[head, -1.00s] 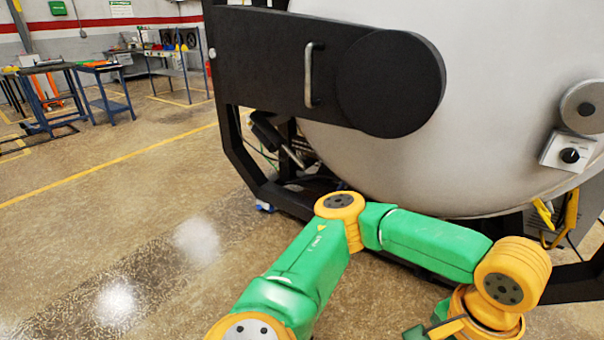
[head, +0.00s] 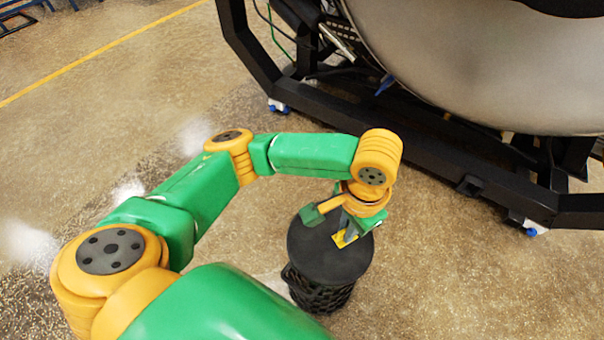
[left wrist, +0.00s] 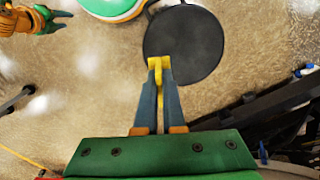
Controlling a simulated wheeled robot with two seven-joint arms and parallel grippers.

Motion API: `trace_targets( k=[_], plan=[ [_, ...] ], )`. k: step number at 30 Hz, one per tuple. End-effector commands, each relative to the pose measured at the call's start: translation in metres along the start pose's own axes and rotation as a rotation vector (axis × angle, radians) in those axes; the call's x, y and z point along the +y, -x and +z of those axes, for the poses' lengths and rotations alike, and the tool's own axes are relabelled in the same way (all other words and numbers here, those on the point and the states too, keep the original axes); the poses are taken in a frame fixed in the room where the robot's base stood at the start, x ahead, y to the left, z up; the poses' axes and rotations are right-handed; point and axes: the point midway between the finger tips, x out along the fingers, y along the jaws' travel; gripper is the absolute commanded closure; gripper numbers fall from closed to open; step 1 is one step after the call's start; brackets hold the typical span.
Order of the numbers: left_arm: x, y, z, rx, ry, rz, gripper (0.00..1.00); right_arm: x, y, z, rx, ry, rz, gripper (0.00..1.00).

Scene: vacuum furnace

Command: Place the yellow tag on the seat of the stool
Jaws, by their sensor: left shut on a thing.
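The stool has a round black seat (head: 315,262) on a dark lattice base and stands upright on the floor in the head view. Its seat (left wrist: 184,42) also shows in the left wrist view, beyond the fingertips. My left gripper (head: 344,234) is over the far right part of the seat. It is shut on the yellow tag (head: 343,240), which also shows between the fingertips (left wrist: 159,66) in the left wrist view. I cannot tell whether the tag touches the seat. My right gripper (left wrist: 56,20) shows at the upper left of the left wrist view, its fingers apart and empty.
The furnace's black frame (head: 430,150) and grey vessel (head: 450,60) stand beyond and right of the stool. Caster feet (head: 535,231) sit under the frame. The floor left of the stool, towards the yellow line (head: 100,52), is clear.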

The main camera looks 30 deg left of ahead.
Motion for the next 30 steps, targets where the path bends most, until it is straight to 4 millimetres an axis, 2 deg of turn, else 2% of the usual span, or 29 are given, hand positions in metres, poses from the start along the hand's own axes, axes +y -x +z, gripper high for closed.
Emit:
trace_targets(
  k=[1,3,7,11,14,21,24,30],
  plan=[
    [0.014,-0.032,-0.002,-0.004,-0.048,0.008,1.00,-0.001,-0.025,0.002,0.000,0.000,0.000,0.50],
    [0.030,-0.055,-0.004,-0.002,-0.108,0.013,1.00,-0.001,-0.039,0.004,0.000,0.000,0.000,0.50],
    [0.056,-0.085,-0.006,0.002,-0.198,0.020,1.00,-0.001,-0.059,0.006,-0.001,0.000,0.000,0.50],
    [0.066,-0.098,-0.008,0.005,-0.238,0.023,1.00,0.000,-0.066,0.007,-0.002,0.000,0.001,0.50],
    [0.051,-0.111,-0.012,0.004,-0.241,0.022,1.00,0.000,-0.078,0.008,-0.002,0.000,0.002,0.50],
    [-0.025,-0.150,-0.034,0.002,-0.236,0.020,1.00,0.001,-0.102,0.010,0.000,-0.003,0.005,0.50],
    [-0.042,-0.175,-0.040,0.003,-0.238,0.022,1.00,0.009,-0.113,0.008,0.011,-0.009,0.018,0.50],
    [-0.060,-0.195,-0.046,0.005,-0.242,0.023,1.00,0.022,-0.121,-0.004,0.037,-0.012,0.040,0.50]
  ],
)
